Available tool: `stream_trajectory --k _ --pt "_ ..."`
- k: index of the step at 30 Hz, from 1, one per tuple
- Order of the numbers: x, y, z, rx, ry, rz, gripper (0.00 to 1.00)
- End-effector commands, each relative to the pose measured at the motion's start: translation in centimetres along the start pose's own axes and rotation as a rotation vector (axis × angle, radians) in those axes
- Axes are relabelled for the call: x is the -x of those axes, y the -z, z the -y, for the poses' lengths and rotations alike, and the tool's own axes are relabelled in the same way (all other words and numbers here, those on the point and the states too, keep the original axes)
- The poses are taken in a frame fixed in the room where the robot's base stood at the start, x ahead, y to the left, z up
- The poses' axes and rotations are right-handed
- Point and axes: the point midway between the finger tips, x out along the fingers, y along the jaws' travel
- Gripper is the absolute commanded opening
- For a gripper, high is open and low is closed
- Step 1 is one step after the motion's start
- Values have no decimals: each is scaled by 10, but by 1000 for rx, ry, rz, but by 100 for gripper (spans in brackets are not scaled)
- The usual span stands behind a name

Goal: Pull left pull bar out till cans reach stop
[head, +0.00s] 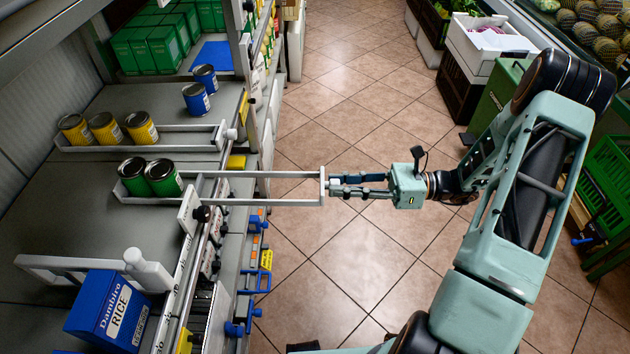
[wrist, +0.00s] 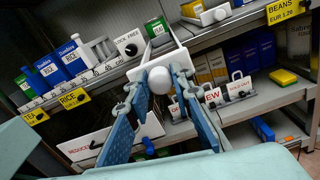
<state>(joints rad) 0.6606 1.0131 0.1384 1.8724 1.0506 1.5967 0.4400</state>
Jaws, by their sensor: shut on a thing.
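A pale pull bar (head: 291,203), a long narrow frame, sticks far out over the aisle from the shelf front. Two green cans (head: 164,177) stand upright at its inner end, behind the shelf's front edge. My gripper (head: 337,187) is shut on the white knob (wrist: 160,79) at the bar's outer end, with one blue finger on each side. In the wrist view one green can (wrist: 156,27) shows beyond the bar. Another pull bar (head: 190,128) with several yellow cans (head: 104,126) is pushed in farther up the picture. I cannot make out the stop.
A white plate reading LOCK: FREE (wrist: 130,42) stands beside the bar on the shelf edge. A blue rice box (head: 107,310) and another white bar (head: 60,262) are nearer. Blue cans (head: 196,98) stand farther back. The tiled aisle floor (head: 350,95) is clear; crates line its right side.

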Motion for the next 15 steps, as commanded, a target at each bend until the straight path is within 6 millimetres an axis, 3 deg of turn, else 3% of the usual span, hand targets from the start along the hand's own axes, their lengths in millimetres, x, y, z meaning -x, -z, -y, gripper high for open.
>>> stream_trajectory --k 6,15 --pt "20 0 0 0 1 0 0" --pt "24 0 0 0 0 0 0"
